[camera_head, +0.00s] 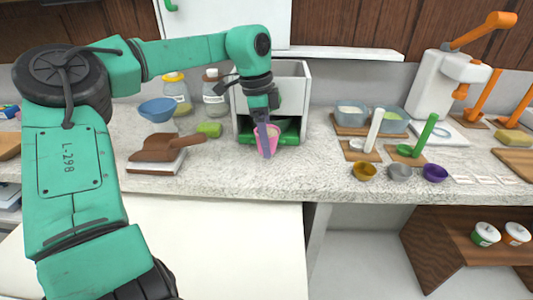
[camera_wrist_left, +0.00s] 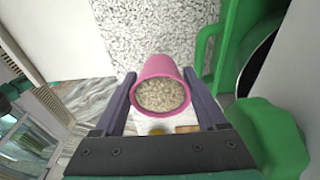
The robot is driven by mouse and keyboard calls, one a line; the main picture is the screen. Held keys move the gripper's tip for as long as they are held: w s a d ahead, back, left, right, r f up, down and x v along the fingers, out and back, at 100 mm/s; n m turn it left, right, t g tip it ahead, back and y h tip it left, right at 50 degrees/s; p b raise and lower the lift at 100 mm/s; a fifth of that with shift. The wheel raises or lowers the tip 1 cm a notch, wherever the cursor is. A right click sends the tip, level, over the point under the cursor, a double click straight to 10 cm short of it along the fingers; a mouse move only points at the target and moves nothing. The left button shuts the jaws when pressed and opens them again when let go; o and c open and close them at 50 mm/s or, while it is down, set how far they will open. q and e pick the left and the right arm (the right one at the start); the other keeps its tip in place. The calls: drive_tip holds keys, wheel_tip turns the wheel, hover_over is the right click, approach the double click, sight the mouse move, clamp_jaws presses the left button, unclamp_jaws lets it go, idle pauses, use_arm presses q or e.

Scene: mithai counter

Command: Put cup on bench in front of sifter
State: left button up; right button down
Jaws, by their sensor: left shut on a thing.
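The pink cup (camera_head: 273,134) is at the front of a white box-like housing (camera_head: 240,95) with a green part (camera_head: 287,131) low inside. My left gripper (camera_head: 265,150) is shut on the cup, its purple fingers on either side of it. In the left wrist view the cup (camera_wrist_left: 160,68) sits between the fingers (camera_wrist_left: 158,100), its round mouth facing the camera and pale, grainy matter showing inside. I cannot tell whether the cup touches the bench (camera_head: 330,180). No thing is clearly recognisable as the sifter; the white housing may be it. My right gripper is out of view.
Small bowls (camera_head: 399,171), handled tools (camera_head: 424,135) and a white press (camera_head: 440,85) stand at right. The bench front before the housing is mostly clear.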

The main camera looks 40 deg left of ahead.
use_arm(q)
wheel_tip(320, 180, down, 4)
drive_tip(key=shift+f, duration=0.1)
drive_tip(key=o, duration=1.2)
drive_tip(key=shift+c, duration=0.2)
wheel_tip(320, 180, up, 12)
drive_tip(key=s+a, duration=0.1)
drive_tip(key=shift+a+p, duration=0.25)
drive_tip(key=shift+p, duration=0.05)
